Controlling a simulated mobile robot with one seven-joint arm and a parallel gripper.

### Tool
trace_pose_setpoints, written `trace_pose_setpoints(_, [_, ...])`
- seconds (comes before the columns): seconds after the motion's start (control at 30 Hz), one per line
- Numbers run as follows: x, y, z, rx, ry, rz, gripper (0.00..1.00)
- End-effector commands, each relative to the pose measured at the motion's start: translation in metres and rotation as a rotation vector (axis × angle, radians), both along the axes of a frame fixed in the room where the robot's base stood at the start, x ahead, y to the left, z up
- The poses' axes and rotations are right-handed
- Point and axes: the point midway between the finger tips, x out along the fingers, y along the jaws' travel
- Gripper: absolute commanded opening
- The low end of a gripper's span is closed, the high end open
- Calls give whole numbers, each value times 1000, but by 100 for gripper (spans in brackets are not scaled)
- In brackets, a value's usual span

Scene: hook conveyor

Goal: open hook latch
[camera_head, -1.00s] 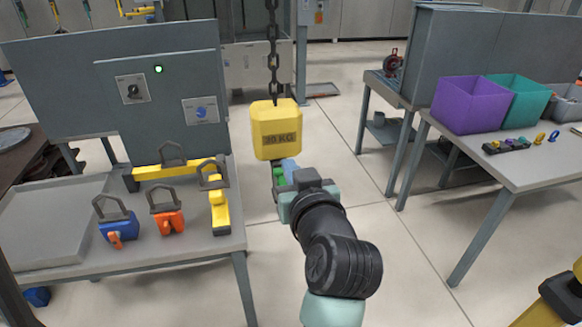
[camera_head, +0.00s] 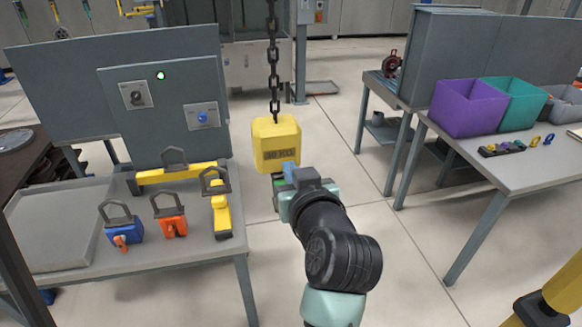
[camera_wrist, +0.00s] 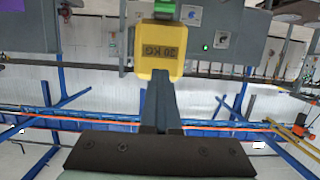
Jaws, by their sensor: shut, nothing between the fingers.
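A yellow block marked with a weight (camera_head: 277,144) hangs on a dark chain (camera_head: 272,70) in the head view. A small green part (camera_head: 278,180) shows just under it, beside my gripper. In the wrist view the yellow block (camera_wrist: 158,52) is ahead of the fingers, with a green part (camera_wrist: 164,12) at its top edge in that picture. My gripper (camera_wrist: 157,76) is shut and empty, its fingertips overlapping the block's lower edge in the wrist view; I cannot tell whether they touch. In the head view my arm partly hides the area under the block, and no hook shape is clear.
A grey table (camera_head: 190,258) at left carries several coloured parts with grey handles and a control panel (camera_head: 170,108) with a green light. At right, another table (camera_head: 500,185) holds a purple bin (camera_head: 466,108) and a teal bin (camera_head: 514,103). Floor between them is open.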

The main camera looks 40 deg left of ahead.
Motion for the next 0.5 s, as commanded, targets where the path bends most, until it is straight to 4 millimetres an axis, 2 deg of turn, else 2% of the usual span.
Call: trace_pose_setpoints(0.5, [-1, -2, 22, -24, 21, -1, 0])
